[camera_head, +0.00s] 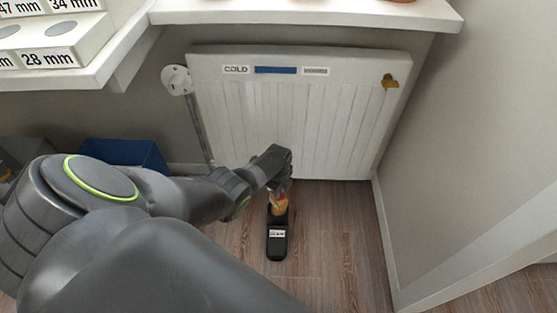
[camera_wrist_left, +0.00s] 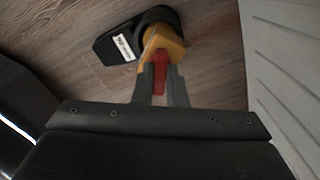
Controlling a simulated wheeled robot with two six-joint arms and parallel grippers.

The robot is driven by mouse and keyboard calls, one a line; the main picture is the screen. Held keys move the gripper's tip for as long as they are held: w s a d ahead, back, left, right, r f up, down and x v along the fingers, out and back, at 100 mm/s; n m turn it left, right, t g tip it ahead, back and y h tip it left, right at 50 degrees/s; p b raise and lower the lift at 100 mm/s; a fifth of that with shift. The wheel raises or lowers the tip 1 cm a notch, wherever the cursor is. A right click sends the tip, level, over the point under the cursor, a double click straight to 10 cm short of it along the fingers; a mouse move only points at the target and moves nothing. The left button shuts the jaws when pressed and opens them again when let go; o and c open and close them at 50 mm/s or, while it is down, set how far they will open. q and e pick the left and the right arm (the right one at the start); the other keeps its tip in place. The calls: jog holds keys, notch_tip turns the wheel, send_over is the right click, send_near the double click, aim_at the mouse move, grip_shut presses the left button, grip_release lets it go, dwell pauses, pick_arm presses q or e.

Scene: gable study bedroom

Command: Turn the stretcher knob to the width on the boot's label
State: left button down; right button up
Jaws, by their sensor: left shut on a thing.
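A black boot (camera_head: 277,243) with a white label (camera_head: 277,233) stands on the wooden floor in front of the radiator; the label's print is too small to read. A yellow-orange stretcher part (camera_head: 279,204) sticks out of the boot's top. My left gripper (camera_head: 281,186) reaches down over it. In the left wrist view, the boot (camera_wrist_left: 112,45) lies beyond the fingers, and the fingers (camera_wrist_left: 161,84) are shut on a red knob (camera_wrist_left: 161,72) in front of the yellow body (camera_wrist_left: 165,42). My right gripper is not in view.
A white radiator (camera_head: 290,120) with a COLD label stands close behind the boot. A blue bin (camera_head: 125,153) is at the left. A shelf (camera_head: 60,60) with millimetre-marked holders is at upper left. Floor right of the boot is clear.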

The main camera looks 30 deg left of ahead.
pick_arm(q)
jog(key=shift+m, duration=0.4)
dwell(1.1)
jog(key=c, duration=1.4)
grip_release()
jog(key=shift+c, duration=0.2)
